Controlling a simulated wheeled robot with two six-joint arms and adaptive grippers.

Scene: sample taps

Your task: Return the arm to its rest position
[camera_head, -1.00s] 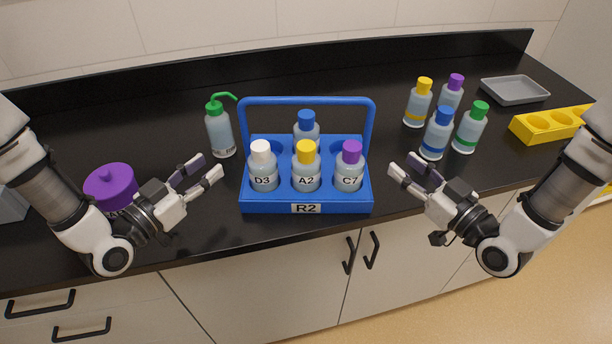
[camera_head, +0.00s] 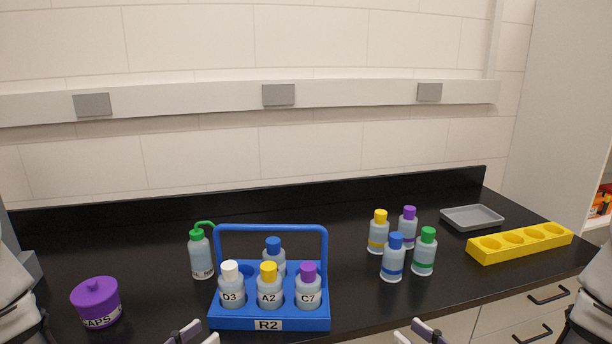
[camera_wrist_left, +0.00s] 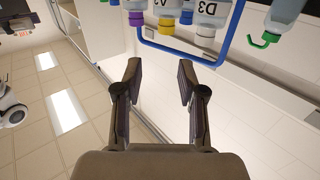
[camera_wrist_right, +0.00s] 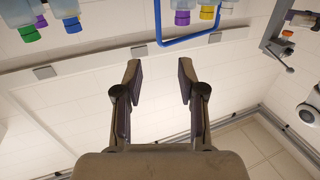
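My left gripper (camera_head: 190,333) shows only its fingertips at the bottom of the head view, just in front of the left end of the blue rack (camera_head: 270,323). In the left wrist view its fingers (camera_wrist_left: 158,70) are apart with nothing between them. My right gripper (camera_head: 420,332) also shows only its fingertips at the bottom, right of the rack. In the right wrist view its fingers (camera_wrist_right: 158,70) are apart and empty. The rest of both hands lies below the head view. The rack, labelled R2, holds bottles D3 (camera_head: 232,292), A2 (camera_head: 269,293), C7 (camera_head: 308,293) and a blue-capped bottle (camera_head: 274,260).
A green-topped wash bottle (camera_head: 201,258) and a purple tub (camera_head: 96,305) stand left of the rack. Several capped bottles (camera_head: 393,262) stand to the right, with a grey tray (camera_head: 472,218) and a yellow holder (camera_head: 520,243) beyond. Black counter lies clear between rack and bottles.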

